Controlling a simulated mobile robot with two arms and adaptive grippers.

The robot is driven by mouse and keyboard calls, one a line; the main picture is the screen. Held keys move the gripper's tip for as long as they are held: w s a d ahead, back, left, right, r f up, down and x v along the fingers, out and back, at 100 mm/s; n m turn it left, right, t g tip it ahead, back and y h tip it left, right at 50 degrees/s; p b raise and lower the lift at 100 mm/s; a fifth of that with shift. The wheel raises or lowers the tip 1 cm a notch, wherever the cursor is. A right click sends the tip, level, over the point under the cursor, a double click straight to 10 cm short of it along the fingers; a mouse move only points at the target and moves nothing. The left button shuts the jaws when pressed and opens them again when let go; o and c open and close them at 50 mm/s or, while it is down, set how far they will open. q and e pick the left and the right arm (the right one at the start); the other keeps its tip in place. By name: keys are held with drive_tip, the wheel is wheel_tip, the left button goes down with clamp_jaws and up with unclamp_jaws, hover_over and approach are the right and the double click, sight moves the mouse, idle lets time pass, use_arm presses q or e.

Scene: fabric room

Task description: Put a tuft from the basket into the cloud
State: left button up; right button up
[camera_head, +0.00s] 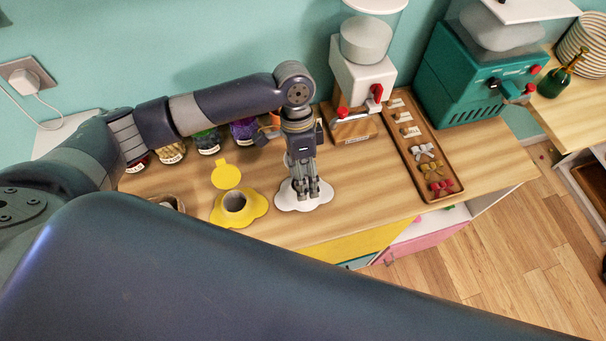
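My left gripper (306,194) points down over a white cloud-shaped piece (285,199) on the wooden table. Its fingers look close together and cover the middle of the piece. I cannot tell whether they hold a tuft or touch the piece. Left of it sits a yellow cloud-shaped holder (260,205) with a round dark opening and a yellow round flap (226,175) behind it. The rim of what looks like a basket (178,203) shows at the table's left, mostly hidden by my arm; its contents are hidden. My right gripper is not in view.
Several jars (207,141) line the wall behind my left arm. A white dispenser (362,80) with a red knob stands behind the gripper. A wooden tray (434,160) with bows lies to the right, near a teal machine (470,75). The table (365,200) is clear between gripper and tray.

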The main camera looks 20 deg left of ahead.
use_arm(q)
drive_tip(key=shift+a, duration=0.1)
drive_tip(key=v, duration=1.2)
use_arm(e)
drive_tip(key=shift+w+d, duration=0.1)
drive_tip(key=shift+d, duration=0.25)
